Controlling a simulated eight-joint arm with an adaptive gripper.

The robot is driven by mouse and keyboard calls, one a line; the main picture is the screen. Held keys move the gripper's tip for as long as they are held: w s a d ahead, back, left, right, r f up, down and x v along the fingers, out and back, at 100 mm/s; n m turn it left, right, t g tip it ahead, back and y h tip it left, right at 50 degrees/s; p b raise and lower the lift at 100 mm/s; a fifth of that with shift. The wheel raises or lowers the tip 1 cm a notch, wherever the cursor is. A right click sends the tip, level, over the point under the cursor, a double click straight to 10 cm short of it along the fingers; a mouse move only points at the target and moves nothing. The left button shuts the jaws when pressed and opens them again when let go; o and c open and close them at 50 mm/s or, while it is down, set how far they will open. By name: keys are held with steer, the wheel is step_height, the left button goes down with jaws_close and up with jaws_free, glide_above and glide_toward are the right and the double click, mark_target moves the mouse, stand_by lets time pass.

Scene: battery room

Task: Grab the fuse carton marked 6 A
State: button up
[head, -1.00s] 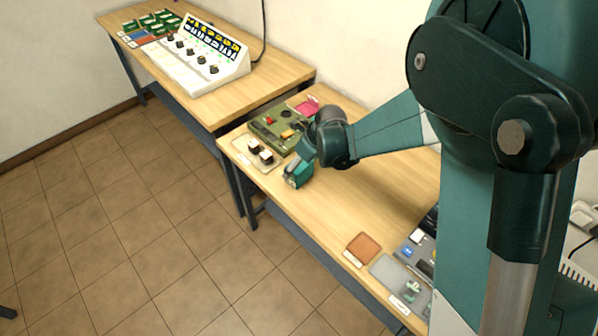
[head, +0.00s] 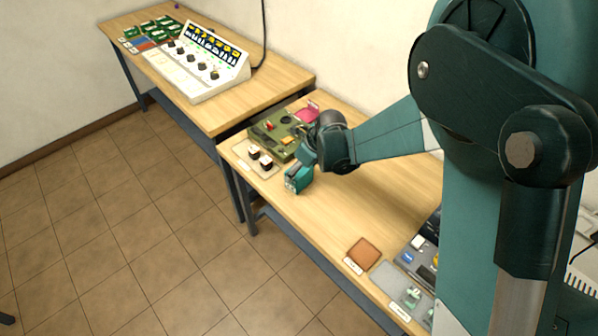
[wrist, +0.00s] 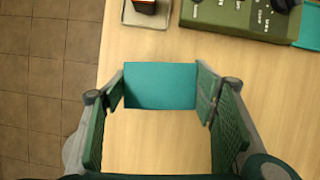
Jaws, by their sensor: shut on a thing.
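My gripper (wrist: 160,92) is shut on a plain teal box (wrist: 160,86), with one finger at each side of it. The teal box (head: 294,183) also shows in the head view, low over the near table's left edge, beside the tray with small blocks. I see no marking on the faces in view, so I cannot read whether it says 6 A. I cannot tell whether it touches the tabletop.
A brown pad (head: 362,252) lies nearer. The far table holds a white console (head: 205,65) and several green boxes (head: 155,33). Bare wood lies between.

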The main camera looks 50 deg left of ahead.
steer(key=shift+r+p, duration=0.4)
steer(key=shift+r, duration=4.4)
